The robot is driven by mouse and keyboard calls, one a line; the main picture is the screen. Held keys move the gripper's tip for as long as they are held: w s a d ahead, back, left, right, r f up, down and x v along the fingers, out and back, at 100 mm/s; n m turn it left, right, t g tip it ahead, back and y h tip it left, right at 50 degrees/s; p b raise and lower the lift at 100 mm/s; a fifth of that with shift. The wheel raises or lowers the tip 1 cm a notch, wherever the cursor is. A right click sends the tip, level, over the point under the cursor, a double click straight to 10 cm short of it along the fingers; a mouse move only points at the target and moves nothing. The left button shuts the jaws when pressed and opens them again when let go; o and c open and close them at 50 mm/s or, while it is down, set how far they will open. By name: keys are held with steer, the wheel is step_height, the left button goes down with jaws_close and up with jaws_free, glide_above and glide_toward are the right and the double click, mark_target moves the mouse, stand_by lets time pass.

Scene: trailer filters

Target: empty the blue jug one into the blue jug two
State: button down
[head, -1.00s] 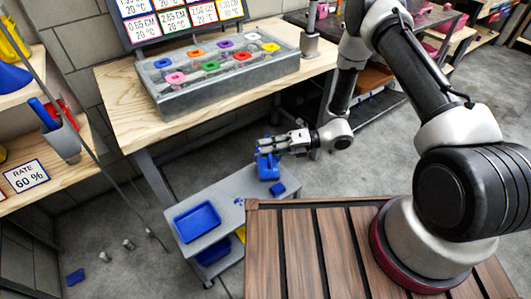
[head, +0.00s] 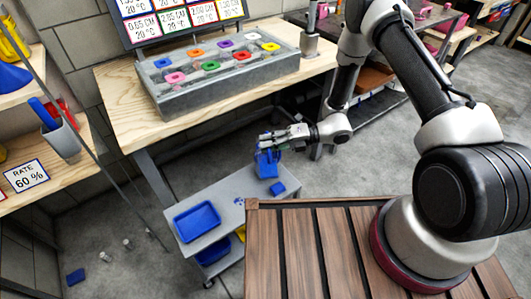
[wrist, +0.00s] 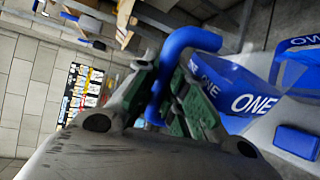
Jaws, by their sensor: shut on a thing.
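A blue jug marked ONE (head: 267,166) is at the far right end of the grey cart. My gripper (head: 268,141) is just above it, shut on its handle. In the wrist view the blue handle (wrist: 178,50) stands between the fingers of my gripper (wrist: 172,98), and the jug's wall (wrist: 238,92) shows ONE.
A wooden slatted surface (head: 300,250) is in front. A blue piece (head: 75,276) lies on the floor.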

mark_target(267, 132)
steer(key=shift+w+r+m+g, duration=0.3)
steer(key=shift+w+r+m, duration=0.15)
steer(key=shift+w, duration=0.2)
stand_by(0.5)
steer(key=shift+w+a+r+m, duration=0.1)
steer(key=shift+w+r+m, duration=0.1)
steer(key=shift+w+m, duration=0.3)
steer(key=shift+w+r, duration=0.1)
steer(key=shift+w, duration=0.15)
steer(key=shift+m, duration=0.25)
steer(key=shift+w+r, duration=0.1)
steer(key=shift+w, duration=0.25)
steer(key=shift+w+a+r+m+g, duration=0.15)
steer(key=shift+w+m+g, duration=0.25)
steer(key=shift+w+m, duration=0.2)
steer(key=shift+w, duration=0.25)
steer(key=shift+w+r+m+g+p, duration=0.15)
steer(key=shift+w+m+p, duration=0.1)
steer(key=shift+w+m, duration=0.25)
steer(key=shift+w+r+m+g+p, duration=0.1)
steer(key=shift+w+m+g+p, duration=0.1)
steer(key=shift+w+m, duration=0.3)
steer(key=shift+w+a+f+m+g, duration=0.1)
steer(key=shift+w+f+m+g, duration=0.1)
steer(key=shift+w+m, duration=0.65)
steer(key=shift+w+a+f+m+g, duration=0.15)
steer(key=shift+w+m, duration=0.3)
steer(key=shift+w, duration=0.7)
stand_by(0.8)
